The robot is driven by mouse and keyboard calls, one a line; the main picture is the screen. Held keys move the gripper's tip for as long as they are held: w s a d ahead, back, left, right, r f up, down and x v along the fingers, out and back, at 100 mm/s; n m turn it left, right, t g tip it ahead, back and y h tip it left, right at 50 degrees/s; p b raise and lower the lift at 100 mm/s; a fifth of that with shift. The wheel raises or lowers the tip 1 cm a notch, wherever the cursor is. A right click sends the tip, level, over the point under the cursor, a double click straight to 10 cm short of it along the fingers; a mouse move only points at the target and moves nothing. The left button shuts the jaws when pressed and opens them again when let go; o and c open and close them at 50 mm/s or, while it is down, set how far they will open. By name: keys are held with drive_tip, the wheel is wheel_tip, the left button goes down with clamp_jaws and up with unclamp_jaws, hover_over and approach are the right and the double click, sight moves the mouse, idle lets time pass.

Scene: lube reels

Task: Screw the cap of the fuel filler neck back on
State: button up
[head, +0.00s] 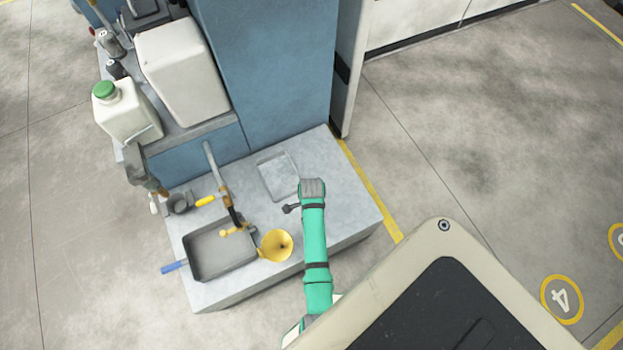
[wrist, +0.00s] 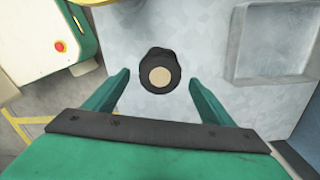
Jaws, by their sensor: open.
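A dark round piece with a ridged edge and a tan disc in its middle, which looks like the cap (wrist: 160,56), is in the wrist view on the grey bench top. My gripper (wrist: 160,77) is open, with one green finger on each side of the piece and a gap to both. Nothing is held. In the head view my green arm reaches over the bench, and its upper end hides the fingers. A small dark shape shows beside it, but I cannot tell whether it is the cap. I cannot make out the filler neck in either view.
On the bench (head: 345,205) stand a grey drain tray (head: 222,262), a yellow funnel (head: 276,245) and a dark cup (head: 179,203). A shallow square tray (wrist: 285,82) lies right of the cap. A blue cabinet (head: 265,75) rises behind. A white jug (head: 128,112) stands on the shelf.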

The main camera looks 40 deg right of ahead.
drive_tip(key=shift+f, duration=0.9)
drive_tip(key=c, duration=1.2)
drive_tip(key=m, duration=0.5)
drive_tip(key=shift+m, duration=0.9)
drive_tip(key=m, duration=0.3)
drive_tip(key=shift+m, duration=0.3)
drive_tip(key=shift+m, duration=1.2)
